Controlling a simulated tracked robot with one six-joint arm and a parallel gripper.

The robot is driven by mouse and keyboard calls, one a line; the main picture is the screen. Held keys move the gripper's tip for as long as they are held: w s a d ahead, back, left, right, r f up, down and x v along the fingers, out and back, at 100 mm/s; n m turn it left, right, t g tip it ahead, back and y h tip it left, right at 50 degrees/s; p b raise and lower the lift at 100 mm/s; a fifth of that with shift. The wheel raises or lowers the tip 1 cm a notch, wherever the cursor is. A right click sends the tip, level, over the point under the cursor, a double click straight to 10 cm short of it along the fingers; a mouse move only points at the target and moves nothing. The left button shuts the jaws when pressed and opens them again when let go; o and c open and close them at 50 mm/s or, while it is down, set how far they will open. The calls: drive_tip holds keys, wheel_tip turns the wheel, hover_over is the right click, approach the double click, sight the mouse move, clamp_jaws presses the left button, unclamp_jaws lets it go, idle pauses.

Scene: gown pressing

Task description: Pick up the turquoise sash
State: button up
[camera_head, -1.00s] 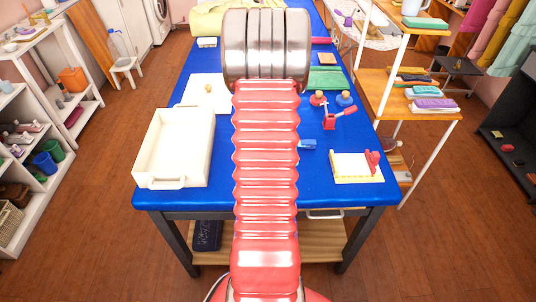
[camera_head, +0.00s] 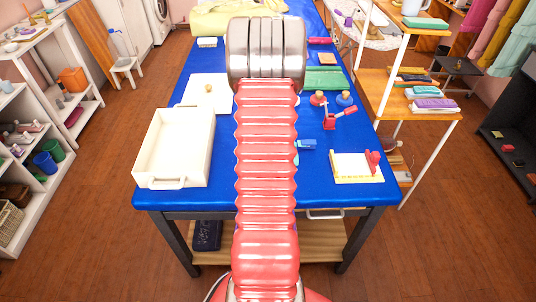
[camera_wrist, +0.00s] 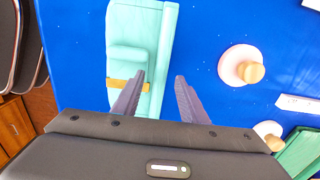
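A folded turquoise cloth bundle (camera_wrist: 150,25), which looks like the sash, lies on the blue table in the wrist view, upper left of centre. A smaller folded turquoise part with a yellow-orange band around it lies on it. My gripper (camera_wrist: 160,76) is open, its two dark fingers apart with nothing between them. The left fingertip overlaps the bundle's right part in the picture; the right fingertip is over bare blue table. I cannot tell the height or any contact. In the head view my arm hides the gripper, and I cannot make out the bundle there.
A pink round base with a peach knob (camera_wrist: 245,70) stands right of the bundle. A green board (camera_wrist: 300,153) is at lower right. In the head view, a white open box (camera_head: 172,150) stands left on the table (camera_head: 220,200); a shelf rack (camera_head: 415,92) stands at the right.

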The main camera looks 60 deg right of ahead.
drive_tip(key=shift+f, duration=0.5)
clamp_jaws()
idle(0.4)
